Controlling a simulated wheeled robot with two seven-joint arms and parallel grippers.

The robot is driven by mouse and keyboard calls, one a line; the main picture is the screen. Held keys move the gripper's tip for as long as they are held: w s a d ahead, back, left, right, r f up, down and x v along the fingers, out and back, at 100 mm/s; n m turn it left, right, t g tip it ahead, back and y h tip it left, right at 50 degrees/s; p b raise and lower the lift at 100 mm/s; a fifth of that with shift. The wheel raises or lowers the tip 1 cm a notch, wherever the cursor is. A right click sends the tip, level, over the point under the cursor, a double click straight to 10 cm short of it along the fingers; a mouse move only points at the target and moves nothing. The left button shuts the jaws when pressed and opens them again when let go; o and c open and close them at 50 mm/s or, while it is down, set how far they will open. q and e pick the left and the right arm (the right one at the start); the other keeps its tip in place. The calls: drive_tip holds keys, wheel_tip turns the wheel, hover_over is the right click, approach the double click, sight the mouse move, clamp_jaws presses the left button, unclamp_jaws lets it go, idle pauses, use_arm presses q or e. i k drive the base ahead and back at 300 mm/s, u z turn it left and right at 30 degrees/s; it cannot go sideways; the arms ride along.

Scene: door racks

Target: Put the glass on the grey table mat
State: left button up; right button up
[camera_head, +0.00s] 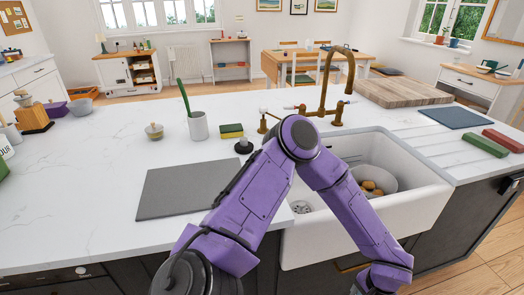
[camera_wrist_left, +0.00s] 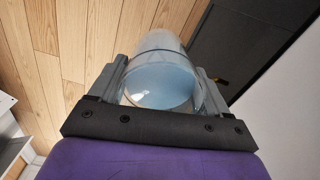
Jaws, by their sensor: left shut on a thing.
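The clear glass (camera_wrist_left: 160,80) is between the two fingers of my left gripper (camera_wrist_left: 160,72) in the left wrist view. The fingers are shut on its sides, and wooden floor shows behind it. In the head view my purple left arm crosses over the counter and sink and bends down past the sink's front; its gripper and the glass are hidden below the picture's edge. The grey table mat (camera_head: 185,190) lies flat on the white counter, left of the arm, with nothing on it. My right gripper is not in view.
The sink (camera_head: 420,205) holds a bowl (camera_head: 377,177) with round brown things. A brass tap (camera_head: 330,90) stands behind it. A cup with a green item (camera_head: 198,126), a sponge (camera_head: 231,131) and a small lidded jar (camera_head: 154,131) stand behind the mat. Dark cabinet fronts run below the counter.

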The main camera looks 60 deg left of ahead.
sight(217, 180)
drive_tip(key=k, duration=1.4)
drive_tip(key=u, duration=1)
